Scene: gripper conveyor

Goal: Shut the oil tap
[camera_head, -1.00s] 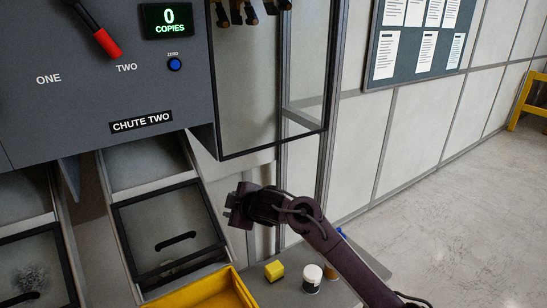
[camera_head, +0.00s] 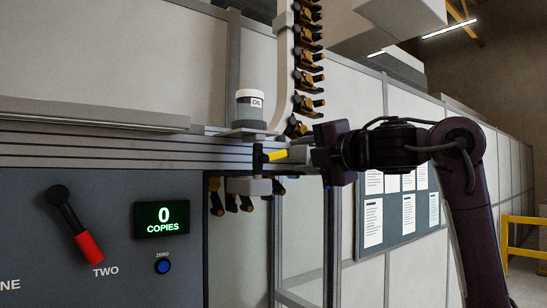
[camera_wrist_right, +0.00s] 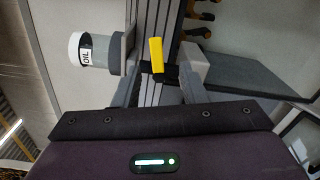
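The oil jar (camera_wrist_right: 88,49) is beyond the left finger. My left gripper is not in view.
A grey rail (camera_head: 100,147) runs behind the tap. A chain of black-and-orange grippers (camera_head: 307,60) hangs above, and more hang below the rail (camera_head: 240,190). A panel with a red-handled lever (camera_head: 88,248), a counter (camera_head: 161,218) and a blue button (camera_head: 162,266) is lower left.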

